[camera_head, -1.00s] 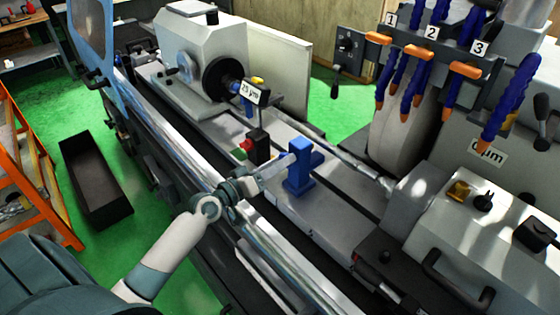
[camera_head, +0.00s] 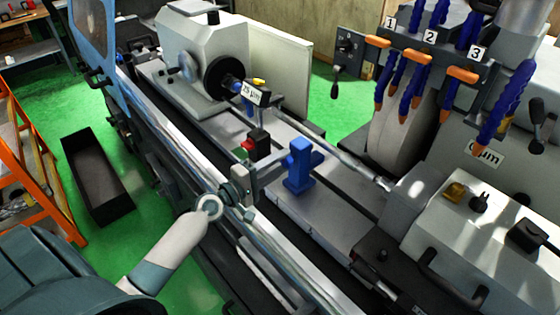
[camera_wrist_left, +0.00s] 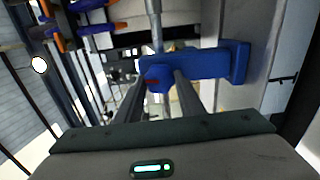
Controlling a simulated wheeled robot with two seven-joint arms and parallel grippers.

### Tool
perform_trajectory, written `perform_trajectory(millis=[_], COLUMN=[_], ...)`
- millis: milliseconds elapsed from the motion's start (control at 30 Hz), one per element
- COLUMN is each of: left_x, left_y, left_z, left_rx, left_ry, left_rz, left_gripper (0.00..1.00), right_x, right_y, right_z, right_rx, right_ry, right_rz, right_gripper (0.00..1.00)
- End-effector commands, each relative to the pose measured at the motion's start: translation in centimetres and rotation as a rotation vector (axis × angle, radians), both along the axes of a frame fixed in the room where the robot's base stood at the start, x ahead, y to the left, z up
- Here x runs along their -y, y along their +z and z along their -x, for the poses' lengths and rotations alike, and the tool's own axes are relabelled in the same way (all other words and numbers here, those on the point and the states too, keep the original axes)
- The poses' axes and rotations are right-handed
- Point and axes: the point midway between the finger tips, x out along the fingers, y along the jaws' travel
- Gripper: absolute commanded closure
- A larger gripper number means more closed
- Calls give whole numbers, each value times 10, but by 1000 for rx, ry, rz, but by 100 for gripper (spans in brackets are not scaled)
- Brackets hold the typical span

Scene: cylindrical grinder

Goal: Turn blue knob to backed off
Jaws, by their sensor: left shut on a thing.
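The fingers are shut on the knob. In the head view the knob is hard to tell apart from the fingers. My right gripper is out of view.
A black box with a red button (camera_head: 255,145) stands just behind my left gripper. A small white micron sign (camera_head: 254,93) is by the headstock (camera_head: 205,55). The thin shaft (camera_head: 345,165) runs past the bracket. Blue hoses with orange nozzles (camera_head: 420,55) hang at upper right.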

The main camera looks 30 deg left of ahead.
Motion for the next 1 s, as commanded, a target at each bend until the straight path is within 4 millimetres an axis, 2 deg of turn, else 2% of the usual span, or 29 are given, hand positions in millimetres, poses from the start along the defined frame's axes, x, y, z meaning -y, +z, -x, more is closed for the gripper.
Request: perform_trajectory(millis=[300, 833, 867, 900, 1000], left_x=[-1, 0, 0, 0, 0], left_y=[0, -1, -1, -1, -1], left_z=[0, 0, 0, 0, 0], left_rx=[-50, -61, -61, -61, -62], left_ry=[2, 1, 1, 1, 1], left_rz=[148, 178, 178, 178, 177], left_gripper=[87, 87, 58, 48, 46], right_x=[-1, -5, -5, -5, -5], right_y=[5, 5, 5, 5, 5], right_z=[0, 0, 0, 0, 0], right_rx=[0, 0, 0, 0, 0], right_ry=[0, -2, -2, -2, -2], right_rz=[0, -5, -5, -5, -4], right_gripper=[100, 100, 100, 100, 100])
